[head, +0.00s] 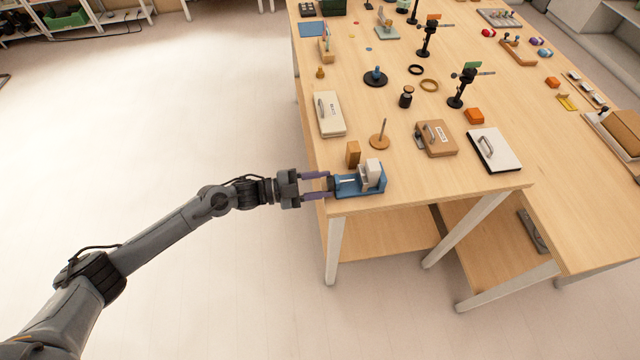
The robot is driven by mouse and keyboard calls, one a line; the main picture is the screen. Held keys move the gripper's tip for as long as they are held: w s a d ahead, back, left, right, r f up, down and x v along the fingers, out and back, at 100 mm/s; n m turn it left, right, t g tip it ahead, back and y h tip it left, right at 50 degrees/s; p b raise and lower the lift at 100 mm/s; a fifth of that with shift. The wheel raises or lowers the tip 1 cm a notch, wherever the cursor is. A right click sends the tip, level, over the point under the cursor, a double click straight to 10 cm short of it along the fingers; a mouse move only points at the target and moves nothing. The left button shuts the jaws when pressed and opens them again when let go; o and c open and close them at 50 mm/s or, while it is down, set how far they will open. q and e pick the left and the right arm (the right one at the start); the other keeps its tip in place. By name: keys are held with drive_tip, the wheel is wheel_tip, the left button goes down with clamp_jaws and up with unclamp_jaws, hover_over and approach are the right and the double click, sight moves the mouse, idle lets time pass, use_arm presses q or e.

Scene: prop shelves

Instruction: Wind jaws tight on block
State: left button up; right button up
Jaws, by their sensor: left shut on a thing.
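A small blue vise (347,192) with pale grey-white jaw parts (373,170) sits at the near left corner of the wooden table. A brown block (353,152) stands upright just behind the vise. I cannot tell whether it touches the vise, and its lower part is partly hidden. My left gripper (327,184) reaches in from the left at the table edge. Its purple-grey fingers are shut on the vise's dark knob (332,184) at the left end of the screw; the fingers partly hide the knob. My right gripper is not in view.
Behind the vise are a wooden disc with an upright peg (380,140), a cream box with a handle (330,113), a tan box (436,138) and a white panel with a handle (494,150). The table's (450,192) near right is bare.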

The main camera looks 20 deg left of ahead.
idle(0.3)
use_arm(q)
drive_tip(key=o, duration=1)
drive_tip(key=shift+o, duration=0.2)
drive_tip(key=shift+f, duration=0.1)
